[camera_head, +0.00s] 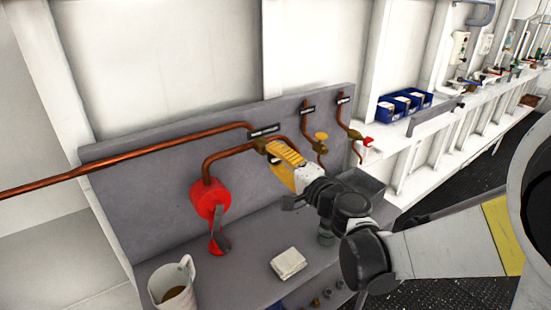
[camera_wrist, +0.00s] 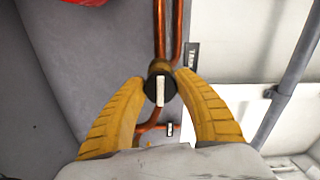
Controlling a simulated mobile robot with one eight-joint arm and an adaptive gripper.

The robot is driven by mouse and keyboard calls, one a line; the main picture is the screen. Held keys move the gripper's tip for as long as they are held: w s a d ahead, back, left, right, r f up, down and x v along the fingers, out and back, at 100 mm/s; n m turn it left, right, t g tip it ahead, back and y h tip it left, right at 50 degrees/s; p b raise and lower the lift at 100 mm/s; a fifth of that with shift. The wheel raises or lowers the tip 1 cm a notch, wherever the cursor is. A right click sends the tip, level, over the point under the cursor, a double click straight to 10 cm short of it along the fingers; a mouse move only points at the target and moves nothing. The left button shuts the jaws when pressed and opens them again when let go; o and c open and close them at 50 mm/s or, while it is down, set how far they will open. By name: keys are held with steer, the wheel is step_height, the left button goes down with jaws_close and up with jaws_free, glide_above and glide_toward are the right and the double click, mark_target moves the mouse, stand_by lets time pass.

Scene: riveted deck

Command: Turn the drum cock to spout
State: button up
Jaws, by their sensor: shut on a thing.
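The cock (camera_wrist: 160,82) is a round dark knob with a brass body behind it and a white pointer bar, which lies along the picture's vertical in the wrist view. Copper pipes run from it up and down. In the head view its brass body (camera_head: 261,146) sits on the grey panel under a dark label. My gripper (camera_wrist: 163,77) has its yellow fingers shut on the knob, one on each side. In the head view my gripper (camera_head: 273,148) hides most of the cock. I cannot tell which outlet the pointer marks.
A red round fitting (camera_head: 210,199) hangs on the left pipe. Blue bins (camera_head: 404,103) sit farther right.

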stand_by(0.4)
steer(key=o, duration=1.2)
steer(key=v, duration=1.2)
